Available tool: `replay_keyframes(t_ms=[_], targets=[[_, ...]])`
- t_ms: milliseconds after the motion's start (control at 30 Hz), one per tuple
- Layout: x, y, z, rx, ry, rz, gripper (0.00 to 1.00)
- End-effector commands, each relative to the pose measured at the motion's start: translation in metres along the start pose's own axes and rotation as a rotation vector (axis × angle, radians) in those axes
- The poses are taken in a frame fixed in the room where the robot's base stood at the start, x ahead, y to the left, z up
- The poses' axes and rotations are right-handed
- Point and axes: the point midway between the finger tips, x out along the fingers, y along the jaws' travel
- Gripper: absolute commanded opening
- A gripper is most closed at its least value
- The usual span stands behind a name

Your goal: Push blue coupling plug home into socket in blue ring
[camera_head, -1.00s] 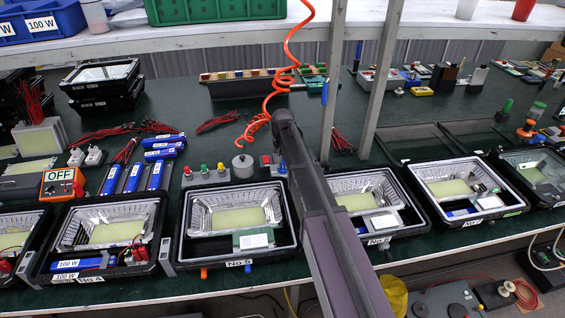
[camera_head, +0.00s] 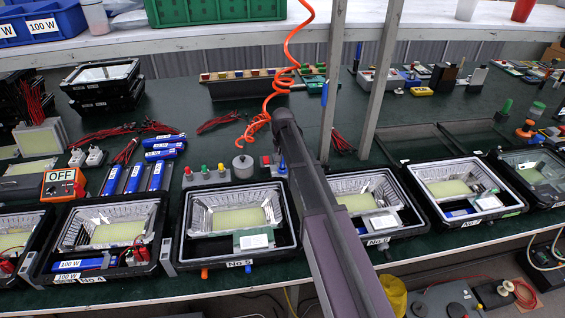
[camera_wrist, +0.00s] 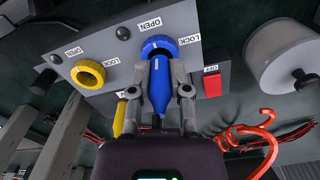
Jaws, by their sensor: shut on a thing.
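In the wrist view the blue coupling plug (camera_wrist: 159,90) stands between the two fingers of my gripper (camera_wrist: 163,92), which is shut on it. The plug's far end points at the blue ring (camera_wrist: 160,43) on a grey panel and overlaps the ring's dark opening. I cannot tell how deep the plug sits in the socket, as the socket is mostly hidden. OPEN and LOCK labels flank the ring. In the head view my arm hides the gripper and most of this spot.
A yellow ring (camera_wrist: 88,74) sits left of the blue ring on the panel. A red OFF switch (camera_wrist: 213,86) is close on the right, with a grey cylinder (camera_wrist: 285,58) beyond. An orange coiled hose (camera_head: 281,85) hangs near my arm. Open floodlight housings (camera_head: 238,218) line the bench front.

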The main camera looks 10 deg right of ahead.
Motion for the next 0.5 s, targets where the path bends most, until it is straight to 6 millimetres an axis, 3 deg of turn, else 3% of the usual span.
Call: replay_keyframes(t_ms=[500], targets=[[-0.0106,-0.0001,-0.0003,0.000,0.000,0.000,0.00]])
